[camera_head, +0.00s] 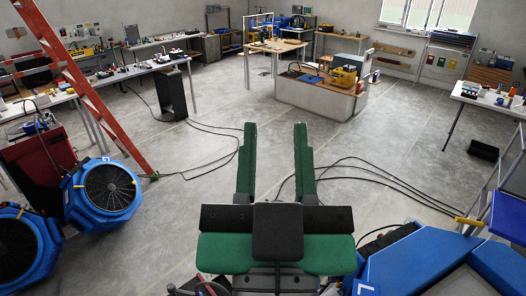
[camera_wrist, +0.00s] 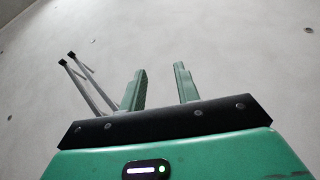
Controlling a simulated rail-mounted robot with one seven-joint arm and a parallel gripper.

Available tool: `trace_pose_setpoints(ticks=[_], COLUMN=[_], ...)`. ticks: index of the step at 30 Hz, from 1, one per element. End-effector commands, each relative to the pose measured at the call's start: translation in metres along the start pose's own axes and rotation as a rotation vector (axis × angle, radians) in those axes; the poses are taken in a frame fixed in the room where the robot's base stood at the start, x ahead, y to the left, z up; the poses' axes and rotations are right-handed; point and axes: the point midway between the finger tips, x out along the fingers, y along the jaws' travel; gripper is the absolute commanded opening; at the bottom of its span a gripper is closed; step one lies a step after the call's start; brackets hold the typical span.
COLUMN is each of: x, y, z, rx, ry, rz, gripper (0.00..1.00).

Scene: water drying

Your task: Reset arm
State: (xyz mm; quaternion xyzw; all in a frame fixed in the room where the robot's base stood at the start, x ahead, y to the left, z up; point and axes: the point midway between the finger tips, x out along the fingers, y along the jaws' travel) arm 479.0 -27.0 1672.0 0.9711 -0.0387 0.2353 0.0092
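My gripper (camera_head: 274,128) is raised in the lower middle of the head view, with two green fingers set well apart and nothing between them. A black bar and a green body lie behind the fingers. In the wrist view the same two fingers (camera_wrist: 160,76) stand apart and empty against a plain grey concrete surface. No object touches the fingers in either view.
Blue drying fans (camera_head: 103,192) and an orange ladder (camera_head: 82,85) stand at left. A blue machine (camera_head: 420,262) is close at lower right. Dark cables (camera_head: 370,170) cross the concrete floor. A workbench (camera_head: 318,96) stands ahead. Two grey rods (camera_wrist: 90,85) show in the wrist view.

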Motion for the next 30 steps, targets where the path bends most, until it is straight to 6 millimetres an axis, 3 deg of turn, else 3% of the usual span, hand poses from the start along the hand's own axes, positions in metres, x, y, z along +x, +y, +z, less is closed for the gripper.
trace_pose_setpoints(ticks=[1,4,12,16,22,30], x=[-0.012,-0.025,-0.027,-0.017,0.011,0.007], y=[-0.012,-0.024,-0.026,-0.026,-0.028,-0.028], z=[-0.016,-0.035,-0.04,-0.059,-0.113,-0.105], rx=[0.014,0.031,0.034,0.038,0.06,0.063], ry=[0.053,0.119,0.131,0.13,0.128,0.126], rz=[-0.033,-0.068,-0.073,-0.073,-0.079,-0.079], gripper=[0.32,0.32,0.32,0.32,0.32,0.32])
